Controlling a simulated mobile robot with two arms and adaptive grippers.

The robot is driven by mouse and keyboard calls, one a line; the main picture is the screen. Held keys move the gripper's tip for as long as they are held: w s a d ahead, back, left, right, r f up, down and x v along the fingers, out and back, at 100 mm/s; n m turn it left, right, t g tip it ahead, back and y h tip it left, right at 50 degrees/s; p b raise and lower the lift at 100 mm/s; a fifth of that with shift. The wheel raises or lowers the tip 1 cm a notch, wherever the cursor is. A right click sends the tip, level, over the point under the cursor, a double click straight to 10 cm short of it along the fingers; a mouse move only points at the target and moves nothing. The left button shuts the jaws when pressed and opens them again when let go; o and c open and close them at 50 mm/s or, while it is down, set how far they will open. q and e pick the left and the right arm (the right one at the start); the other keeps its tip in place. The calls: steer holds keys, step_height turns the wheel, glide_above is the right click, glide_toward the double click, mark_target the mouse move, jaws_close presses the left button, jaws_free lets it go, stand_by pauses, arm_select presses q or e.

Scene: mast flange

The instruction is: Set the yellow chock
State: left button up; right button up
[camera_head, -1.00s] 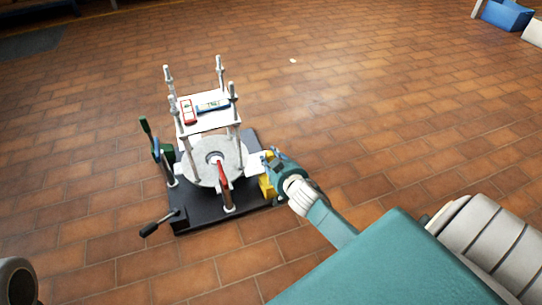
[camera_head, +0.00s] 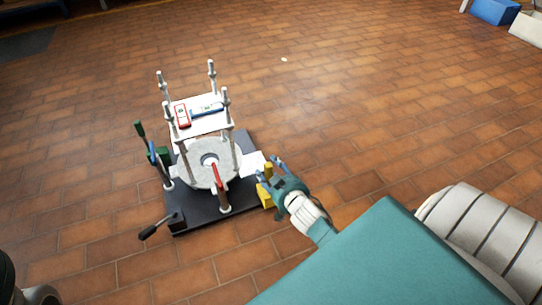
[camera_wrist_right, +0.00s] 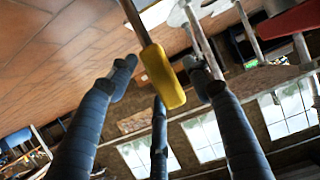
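The yellow chock (camera_head: 267,196) stands upright at the right edge of the dark base plate (camera_head: 240,205) of the flange stand. My right gripper (camera_head: 269,171) is just right of it with its fingers spread. In the right wrist view the chock (camera_wrist_right: 162,77) lies between the spread fingers, with visible gaps on both sides. A thin bar meets its upper end there. Whether the third finger touches it cannot be told.
The stand carries a grey round flange (camera_head: 210,162), a red handle (camera_head: 218,178) and a white upper shelf (camera_head: 203,122) on tall posts.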

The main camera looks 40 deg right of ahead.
steer(key=v, duration=1.2)
